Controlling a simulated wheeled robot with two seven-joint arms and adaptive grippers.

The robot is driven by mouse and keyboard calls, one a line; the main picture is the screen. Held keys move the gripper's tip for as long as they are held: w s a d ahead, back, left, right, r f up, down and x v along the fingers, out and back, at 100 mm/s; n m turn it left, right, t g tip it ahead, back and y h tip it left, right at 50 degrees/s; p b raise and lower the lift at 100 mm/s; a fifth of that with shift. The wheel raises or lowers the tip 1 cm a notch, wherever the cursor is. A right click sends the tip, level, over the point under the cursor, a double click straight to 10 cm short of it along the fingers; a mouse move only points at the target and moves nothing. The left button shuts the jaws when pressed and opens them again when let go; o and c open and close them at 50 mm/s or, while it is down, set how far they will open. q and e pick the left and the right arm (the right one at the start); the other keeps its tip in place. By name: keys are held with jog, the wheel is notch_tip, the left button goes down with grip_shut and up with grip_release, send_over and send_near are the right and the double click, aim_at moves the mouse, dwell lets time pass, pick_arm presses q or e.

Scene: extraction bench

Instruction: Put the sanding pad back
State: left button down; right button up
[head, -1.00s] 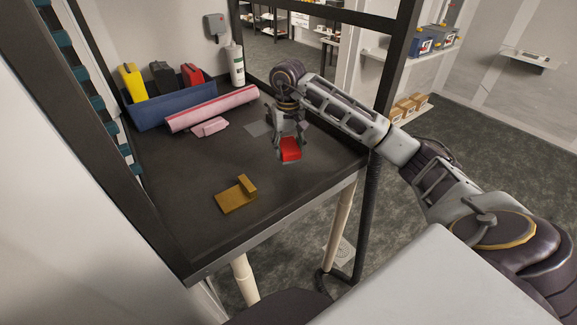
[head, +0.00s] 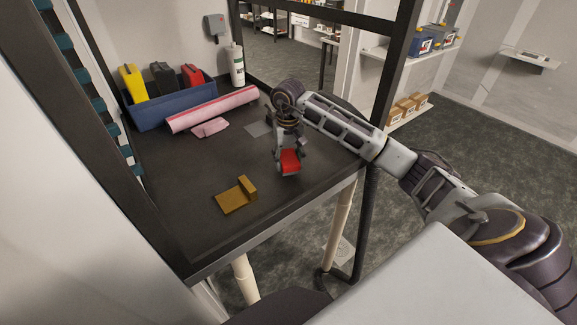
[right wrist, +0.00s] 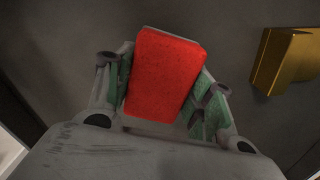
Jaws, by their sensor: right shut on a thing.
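The sanding pad looks to be the red block (head: 289,162) near the right front part of the dark bench. My right gripper (head: 288,168) is shut on it, with the fingers along its two long sides; the right wrist view shows the red pad (right wrist: 163,75) between the green-lined fingers (right wrist: 160,95). I cannot tell whether the pad touches the bench top. A mustard-coloured L-shaped block (head: 236,196) lies to its left and nearer the front edge; it also shows at the right of the right wrist view (right wrist: 285,60). My left gripper is not in view.
A grey square (head: 257,129) lies flat behind the gripper. A pink roll (head: 212,108), a pink cloth (head: 209,128), a blue bin (head: 150,117) with yellow, black and red items, and a white bottle (head: 237,65) stand at the back. A black frame post rises at the right.

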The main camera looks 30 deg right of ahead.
aim_at(288, 157)
jog(key=shift+f+p, duration=0.3)
jog(key=shift+f, duration=1.3)
jog(key=shift+f, duration=0.15)
jog(key=o, duration=1.1)
jog(key=shift+c, duration=0.2)
jog(key=shift+r, duration=0.3)
jog(key=shift+w+r+b, duration=0.1)
jog(key=shift+r+b, duration=0.9)
jog(key=shift+r, duration=4.8)
